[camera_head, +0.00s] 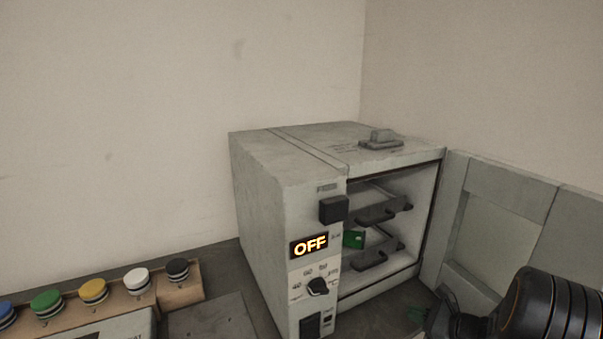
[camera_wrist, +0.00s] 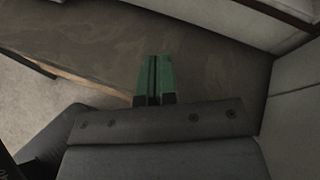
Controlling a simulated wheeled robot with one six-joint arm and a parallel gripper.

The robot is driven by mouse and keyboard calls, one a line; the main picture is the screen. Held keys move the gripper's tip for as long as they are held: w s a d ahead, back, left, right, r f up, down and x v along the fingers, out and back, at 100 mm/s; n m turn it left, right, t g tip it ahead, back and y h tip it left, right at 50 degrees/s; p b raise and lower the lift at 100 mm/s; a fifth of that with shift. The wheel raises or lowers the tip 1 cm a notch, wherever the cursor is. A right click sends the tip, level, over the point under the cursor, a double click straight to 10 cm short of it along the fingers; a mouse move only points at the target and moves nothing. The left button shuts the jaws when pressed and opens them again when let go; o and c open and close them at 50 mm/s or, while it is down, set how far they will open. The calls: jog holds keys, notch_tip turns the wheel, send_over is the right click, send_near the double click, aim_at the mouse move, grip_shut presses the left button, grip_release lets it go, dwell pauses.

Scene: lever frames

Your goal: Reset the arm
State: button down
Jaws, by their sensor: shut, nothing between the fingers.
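My gripper (camera_wrist: 154,62) shows in the wrist view with its two green fingers side by side, shut and with nothing between them. The fingers are over a dark grey surface (camera_wrist: 100,45). In the head view, my black arm comes in at the lower right corner, in front of the open door of a grey cabinet (camera_head: 275,195).
The cabinet's display reads OFF (camera_head: 309,245), with a black knob (camera_head: 317,286) below. Its door (camera_head: 500,215) stands open to the right. Inside are dark shelf handles (camera_head: 380,212) and a green piece (camera_head: 353,239). A row of coloured buttons (camera_head: 93,291) lies at the left.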

jog(key=s+a+r+n+g+h+p, duration=0.1)
jog(key=s+a+r+n+g+h, duration=0.1)
jog(key=s+a+n+g, duration=0.5)
jog(key=s+a+r+n+g+h+p, duration=0.25)
jog(key=s+n, duration=0.25)
jog(key=n, duration=0.3)
jog(key=s+a+r+n+t+h+p, duration=0.1)
jog(key=s+a+r+n+h, duration=0.1)
jog(key=r+n, duration=0.2)
jog(key=s+a+r+n+t+h+p, duration=0.1)
jog(key=s+a+r+n+t+h, duration=0.1)
jog(key=r+n, duration=0.3)
notch_tip(320, 180, up, 2)
jog(key=shift+a+r+n+h, duration=0.2)
jog(key=shift+a+n+h, duration=0.15)
jog(key=shift+a, duration=0.25)
jog(key=c, duration=1.8)
grip_release()
